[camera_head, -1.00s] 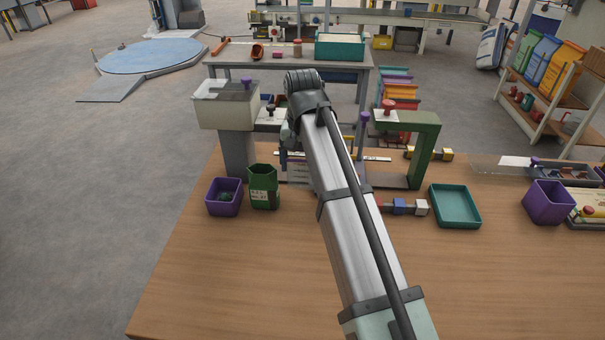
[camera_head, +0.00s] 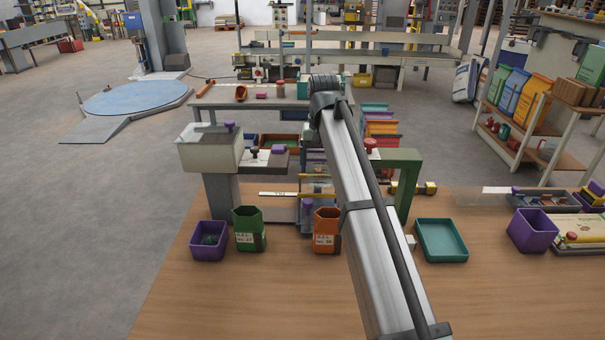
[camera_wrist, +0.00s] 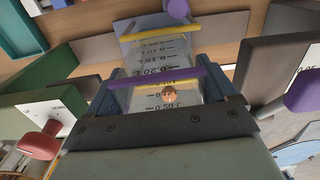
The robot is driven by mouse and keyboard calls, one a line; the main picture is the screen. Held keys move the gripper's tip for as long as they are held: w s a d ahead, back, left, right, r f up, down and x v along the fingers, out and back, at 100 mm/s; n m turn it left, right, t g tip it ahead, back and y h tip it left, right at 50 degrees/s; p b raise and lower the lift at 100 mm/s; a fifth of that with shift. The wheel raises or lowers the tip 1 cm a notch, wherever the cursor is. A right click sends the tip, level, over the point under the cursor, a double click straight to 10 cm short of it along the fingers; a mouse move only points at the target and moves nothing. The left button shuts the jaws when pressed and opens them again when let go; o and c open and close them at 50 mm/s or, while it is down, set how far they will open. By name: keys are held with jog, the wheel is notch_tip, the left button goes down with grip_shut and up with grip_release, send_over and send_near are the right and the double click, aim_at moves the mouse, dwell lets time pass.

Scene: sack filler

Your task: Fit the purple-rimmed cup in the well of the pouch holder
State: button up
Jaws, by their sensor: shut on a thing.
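In the wrist view my gripper (camera_wrist: 165,90) has its two blue fingers closed on the sides of a clear, graduated cup with a purple rim (camera_wrist: 140,79). A small orange-brown round thing shows low within the cup's outline. Yellow bars cross the clear graduated part above and just behind the rim. In the head view my arm hides most of the gripper and cup; a clear piece with yellow bars (camera_head: 316,179) shows just left of the arm. I cannot make out the pouch holder's well for certain, nor whether the cup touches it.
A grey hopper post (camera_head: 213,155) stands left and a green bracket (camera_head: 402,165) right of my arm. A purple bin (camera_head: 209,252), green cup (camera_head: 245,242), orange cup (camera_head: 327,242) and teal tray (camera_head: 428,252) stand nearer. The table front is clear.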

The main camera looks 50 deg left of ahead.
aim_at(318, 189)
jog(key=shift+w+a+f, duration=0.4)
jog(key=shift+w+a, duration=0.1)
jog(key=shift+w, duration=0.1)
jog(key=shift+w+a+f, duration=0.2)
jog(key=shift+a+f, duration=0.2)
jog(key=shift+f, duration=0.3)
jog(key=shift+f, duration=0.1)
jog(key=shift+f, duration=2.1)
jog(key=shift+f, duration=0.25)
jog(key=shift+f, duration=0.35)
jog(key=shift+f, duration=0.7)
jog(key=shift+f, duration=0.7)
